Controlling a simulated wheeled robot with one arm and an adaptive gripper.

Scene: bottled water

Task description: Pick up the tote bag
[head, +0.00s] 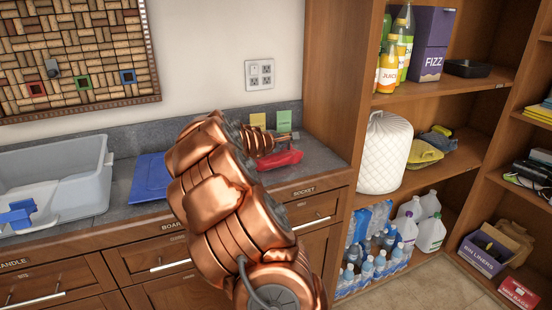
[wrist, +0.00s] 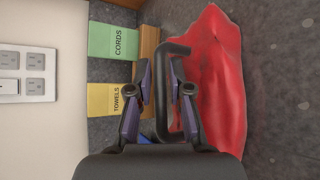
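The tote bag (wrist: 217,85) is a red, crumpled shape lying on the dark counter. It has a stiff black handle (wrist: 163,100), a squared loop that sticks out to the bag's left in the wrist view. In the head view the red bag (head: 282,159) shows at the back of the counter, partly behind my arm. My gripper (wrist: 160,92) is open, with one finger on each side of the handle's long bar. The right finger sits between the bar and the red body. Small gaps seem to show beside the bar.
A green CORDS card (wrist: 113,41) and a yellow TOWELS card (wrist: 112,100) lie near the wall outlet (wrist: 9,88). A wooden block (wrist: 146,50) is close to the bag. A blue board (head: 151,178) and grey sink (head: 75,185) are left; a shelf (head: 440,185) is right.

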